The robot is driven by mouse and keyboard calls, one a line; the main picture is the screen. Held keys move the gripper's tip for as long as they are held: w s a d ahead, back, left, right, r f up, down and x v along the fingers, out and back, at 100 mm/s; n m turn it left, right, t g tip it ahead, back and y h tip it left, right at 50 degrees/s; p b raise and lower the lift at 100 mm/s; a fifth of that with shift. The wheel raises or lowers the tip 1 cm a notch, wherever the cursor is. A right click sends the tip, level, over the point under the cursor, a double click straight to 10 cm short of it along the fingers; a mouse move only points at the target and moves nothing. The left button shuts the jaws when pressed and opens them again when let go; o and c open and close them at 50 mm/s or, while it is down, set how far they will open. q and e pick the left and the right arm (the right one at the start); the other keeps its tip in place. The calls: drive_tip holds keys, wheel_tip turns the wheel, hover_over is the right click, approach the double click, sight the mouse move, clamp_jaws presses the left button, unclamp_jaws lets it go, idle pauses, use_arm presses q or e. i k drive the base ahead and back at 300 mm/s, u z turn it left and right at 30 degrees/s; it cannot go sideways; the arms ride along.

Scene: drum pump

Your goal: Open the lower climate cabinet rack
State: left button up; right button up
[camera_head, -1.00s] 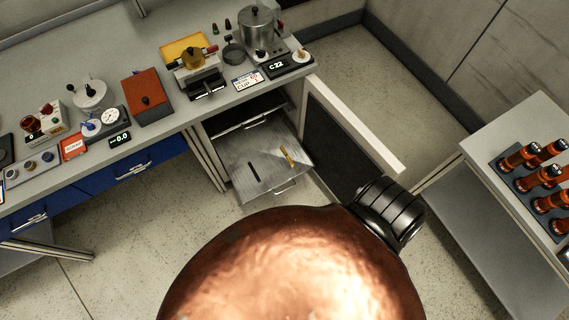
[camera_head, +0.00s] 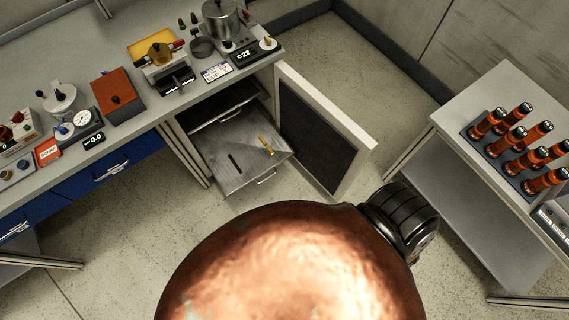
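The climate cabinet (camera_head: 210,107) is under the bench, and its door (camera_head: 325,130) stands open to the right. The lower rack (camera_head: 225,165), a metal tray with a front handle (camera_head: 267,176), is pulled out of the cabinet. A small yellow piece (camera_head: 266,146) and a dark slot or strip show on it. An upper rack edge (camera_head: 222,116) shows inside, farther back. Neither of my grippers is in view. My copper-coloured body and a black joint fill the bottom middle.
The bench (camera_head: 120,125) carries several instruments and an orange box (camera_head: 118,95). A side table (camera_head: 500,185) at the right holds a rack of orange-and-black bottles (camera_head: 520,140). The floor (camera_head: 130,235) between is clear.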

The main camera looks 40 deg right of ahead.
sight(242, 146)
drive_tip(key=z, duration=0.15)
drive_tip(key=k, duration=0.85)
drive_tip(key=u, duration=0.55)
